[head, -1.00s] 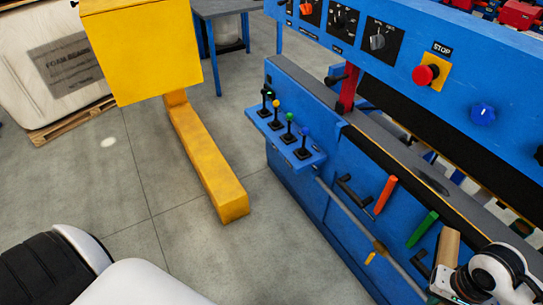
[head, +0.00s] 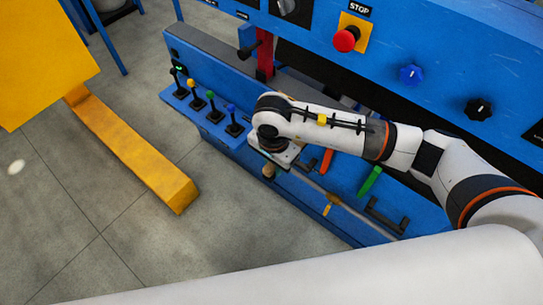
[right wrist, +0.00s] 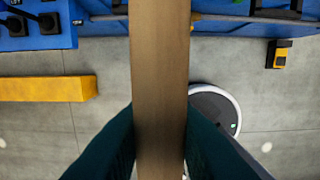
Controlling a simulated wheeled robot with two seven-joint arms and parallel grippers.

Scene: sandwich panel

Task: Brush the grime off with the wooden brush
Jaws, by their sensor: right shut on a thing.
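The wooden brush shows as a long plain wooden bar (right wrist: 160,60) through the middle of the right wrist view; its bristles are not visible. My right gripper (right wrist: 160,135) is shut on it, with a dark finger on each side. In the head view my right arm reaches in from the right across the blue machine, and the right gripper (head: 270,152) hangs in front of its face. A short end of the brush (head: 268,171) shows below it. I cannot clearly make out grime on the machine; my arm covers part of its ledge. My left gripper is not in view.
Several small levers (head: 212,106) stand on a blue shelf left of the gripper. An orange handle (head: 327,160), a green handle (head: 370,180) and a red stop button (head: 346,39) are on the machine.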

